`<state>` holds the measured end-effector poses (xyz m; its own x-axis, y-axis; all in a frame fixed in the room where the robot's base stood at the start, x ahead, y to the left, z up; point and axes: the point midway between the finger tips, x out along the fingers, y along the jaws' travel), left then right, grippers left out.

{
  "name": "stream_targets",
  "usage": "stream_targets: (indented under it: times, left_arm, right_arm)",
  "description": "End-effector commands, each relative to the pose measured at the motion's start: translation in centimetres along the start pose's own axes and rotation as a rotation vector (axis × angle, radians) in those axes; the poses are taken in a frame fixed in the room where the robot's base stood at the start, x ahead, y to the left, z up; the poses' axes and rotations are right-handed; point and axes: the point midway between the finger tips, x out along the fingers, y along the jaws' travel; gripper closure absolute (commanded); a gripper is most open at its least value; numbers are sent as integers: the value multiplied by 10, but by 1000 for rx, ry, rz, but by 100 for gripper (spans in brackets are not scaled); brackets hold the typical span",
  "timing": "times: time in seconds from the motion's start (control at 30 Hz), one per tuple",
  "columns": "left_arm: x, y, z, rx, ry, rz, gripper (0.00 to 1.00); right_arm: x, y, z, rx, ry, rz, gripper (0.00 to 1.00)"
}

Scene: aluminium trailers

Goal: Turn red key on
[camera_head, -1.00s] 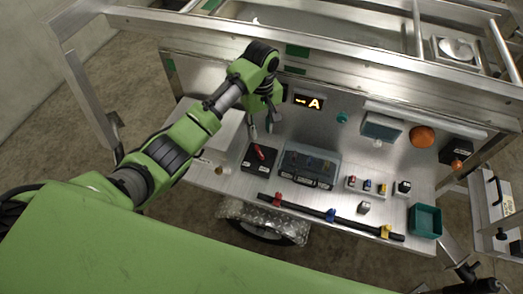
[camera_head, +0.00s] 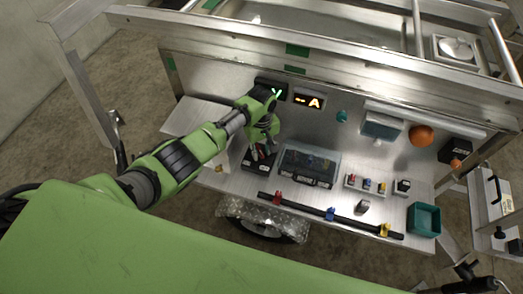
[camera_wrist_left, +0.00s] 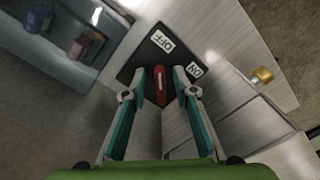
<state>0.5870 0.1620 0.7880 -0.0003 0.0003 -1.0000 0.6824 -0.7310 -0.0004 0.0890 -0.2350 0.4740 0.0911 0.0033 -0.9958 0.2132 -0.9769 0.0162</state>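The red key (camera_wrist_left: 160,86) is a slim red handle on a black switch plate (camera_wrist_left: 143,57) with white OFF and ON labels. In the left wrist view it stands between the two fingertips of my left gripper (camera_wrist_left: 158,82), pointing between the labels rather than clearly at either. The fingers are apart, with a small gap visible beside the key. In the head view my left gripper (camera_head: 261,150) is over the black switch box (camera_head: 259,163) and hides most of the key.
A clear-lidded box (camera_head: 309,165) stands right of the switch. A black bar (camera_head: 310,209) with coloured clips lies along the front edge. A display (camera_head: 308,101) glows behind. A green tray (camera_head: 425,220) and small switches (camera_head: 366,184) are further right.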

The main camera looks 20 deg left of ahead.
Motion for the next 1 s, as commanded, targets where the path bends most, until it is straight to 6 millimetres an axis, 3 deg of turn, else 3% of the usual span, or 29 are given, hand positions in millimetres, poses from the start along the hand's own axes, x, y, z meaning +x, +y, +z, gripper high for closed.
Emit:
stream_targets:
  times: [0.2, 0.3, 0.7, 1.0]
  left_arm:
    - [0, 0, 0, 0, 0, 0, 76]
    - [0, 0, 0, 0, -1, 0, 100]
    - [-1, 0, 0, 28, -2, 0, 100]
    - [-2, -4, 1, 200, -2, -1, 100]
  right_arm:
    - [0, 0, 0, 0, 0, 0, 60]
    - [0, 0, 0, 0, 1, 0, 60]
    - [-2, 0, -1, 0, 1, 0, 60]
    - [-10, 0, -2, 0, 1, 0, 60]
